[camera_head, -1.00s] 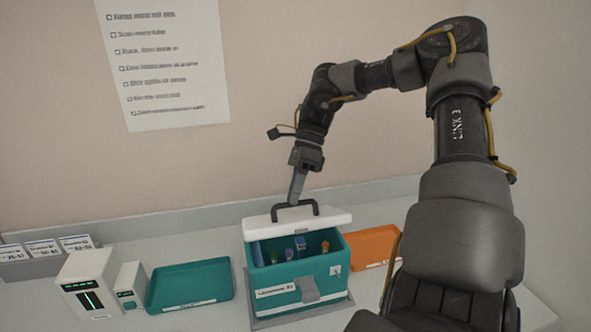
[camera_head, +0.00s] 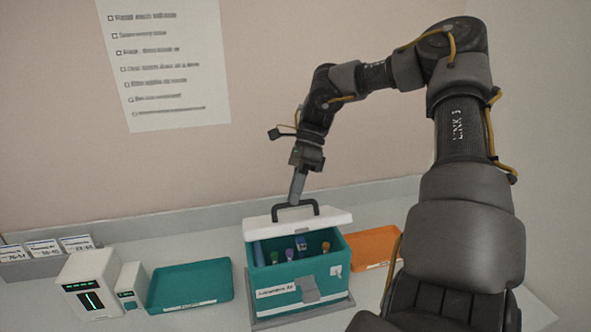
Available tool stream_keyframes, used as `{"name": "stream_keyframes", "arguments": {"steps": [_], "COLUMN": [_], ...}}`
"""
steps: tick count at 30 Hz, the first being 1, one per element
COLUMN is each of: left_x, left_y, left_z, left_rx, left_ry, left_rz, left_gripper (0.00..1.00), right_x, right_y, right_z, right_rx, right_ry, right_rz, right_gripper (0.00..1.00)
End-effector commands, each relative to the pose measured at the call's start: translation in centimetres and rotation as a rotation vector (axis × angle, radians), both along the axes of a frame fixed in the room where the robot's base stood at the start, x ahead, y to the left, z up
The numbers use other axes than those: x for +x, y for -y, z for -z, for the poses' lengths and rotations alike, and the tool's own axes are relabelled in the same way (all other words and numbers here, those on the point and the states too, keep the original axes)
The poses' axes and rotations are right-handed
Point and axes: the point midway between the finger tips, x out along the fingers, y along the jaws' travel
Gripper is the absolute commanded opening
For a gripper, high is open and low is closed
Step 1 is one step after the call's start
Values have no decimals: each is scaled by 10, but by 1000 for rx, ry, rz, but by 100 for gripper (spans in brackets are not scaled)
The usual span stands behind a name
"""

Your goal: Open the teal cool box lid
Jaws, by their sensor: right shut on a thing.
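The teal cool box (camera_head: 282,282) stands on a grey base on the table, with a latch and a white label on its front. Its white lid (camera_head: 325,221) is tilted up toward the back, and the front of the box is open below it. Several tubes with coloured caps show inside. My right gripper (camera_head: 296,203) comes down from above and is shut on the dark lid handle (camera_head: 312,205). My left gripper is not in view.
A teal tray (camera_head: 190,284) lies left of the box and an orange tray (camera_head: 372,246) right of it. White devices (camera_head: 88,282) and a labelled card rack (camera_head: 45,252) stand at the left. The wall is close behind.

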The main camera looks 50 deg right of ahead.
Motion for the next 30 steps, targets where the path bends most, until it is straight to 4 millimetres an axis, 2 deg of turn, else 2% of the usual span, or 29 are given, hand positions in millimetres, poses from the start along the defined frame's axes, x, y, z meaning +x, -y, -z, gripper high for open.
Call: {"name": "stream_keyframes", "arguments": {"steps": [15, 16, 21, 30], "left_x": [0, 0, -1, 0], "left_y": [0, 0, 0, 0], "left_z": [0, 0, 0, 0], "left_rx": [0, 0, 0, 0], "left_ry": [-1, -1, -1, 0], "left_rz": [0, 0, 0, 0], "left_gripper": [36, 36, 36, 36], "right_x": [0, 0, 0, 0], "right_y": [1, 1, 1, 1], "right_z": [2, 2, 1, 1], "right_rx": [-3, -3, -3, -1], "right_ry": [0, 0, 0, 1], "right_rz": [3, 3, 2, 2], "right_gripper": [0, 15, 34, 34]}}
